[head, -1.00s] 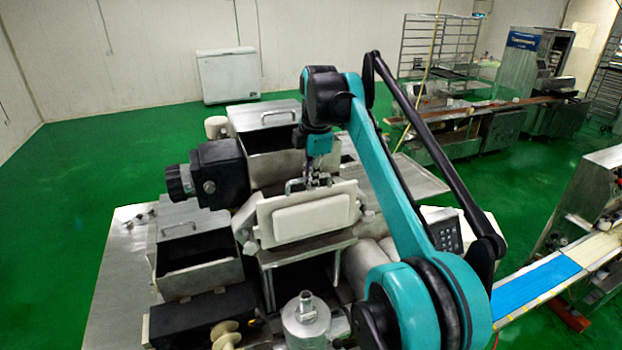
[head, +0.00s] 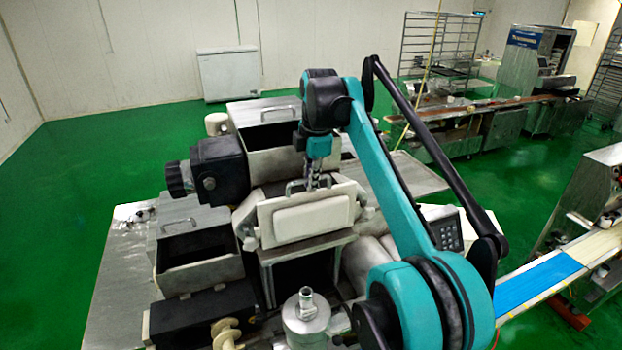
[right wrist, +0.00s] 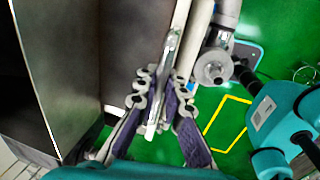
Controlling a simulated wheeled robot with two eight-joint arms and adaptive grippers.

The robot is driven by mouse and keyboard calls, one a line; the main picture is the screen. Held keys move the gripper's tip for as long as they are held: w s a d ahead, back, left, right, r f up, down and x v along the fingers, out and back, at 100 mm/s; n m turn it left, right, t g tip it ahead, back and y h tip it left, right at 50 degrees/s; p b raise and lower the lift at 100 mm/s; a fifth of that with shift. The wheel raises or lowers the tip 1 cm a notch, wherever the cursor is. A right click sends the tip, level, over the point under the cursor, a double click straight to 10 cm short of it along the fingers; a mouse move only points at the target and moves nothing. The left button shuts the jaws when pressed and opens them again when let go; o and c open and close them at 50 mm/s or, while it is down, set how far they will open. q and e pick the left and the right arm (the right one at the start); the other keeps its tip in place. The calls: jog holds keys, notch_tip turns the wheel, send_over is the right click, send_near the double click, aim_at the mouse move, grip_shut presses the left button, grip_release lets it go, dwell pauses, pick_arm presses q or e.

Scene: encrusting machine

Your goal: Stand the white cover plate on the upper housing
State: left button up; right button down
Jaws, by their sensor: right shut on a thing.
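The white cover plate (head: 305,216) stands upright in the head view, its raised rectangular panel facing me. It is at the front of the off-white upper housing (head: 246,217), which shows beside and behind it. My right gripper (head: 312,184) is above the plate's top edge, shut on its metal handle. In the right wrist view, the fingers (right wrist: 162,106) close around the handle (right wrist: 170,62), and the pale plate is seen nearly edge-on. I cannot tell whether the plate's lower edge touches the housing. My left gripper is not in view.
A steel box (head: 268,150) stands behind the plate, with a dark motor (head: 218,170) to its left. An open steel bin (head: 197,258) is at front left. A steel cylinder (head: 305,320) rises in front. Green floor (head: 90,190) is clear at left.

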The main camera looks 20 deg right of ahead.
aim_at(313, 202)
jog(key=shift+f, duration=0.1)
dwell(0.4)
jog(key=shift+f+b, duration=0.8)
jog(key=shift+f, duration=0.4)
jog(key=c, duration=1.3)
grip_release()
jog(key=shift+c, duration=0.2)
jog(key=shift+r, duration=0.15)
jog(key=shift+s+r+p, duration=0.25)
jog(key=shift+r+p, duration=0.9)
jog(key=shift+r, duration=0.1)
jog(key=shift+s+r+p, duration=0.25)
jog(key=shift+r+p, duration=0.85)
jog(key=shift+r, duration=0.15)
jog(key=shift+s+a+r+p, duration=0.1)
jog(key=shift+s+r+p, duration=0.15)
jog(key=shift+r+p, duration=0.6)
jog(key=shift+r, duration=0.1)
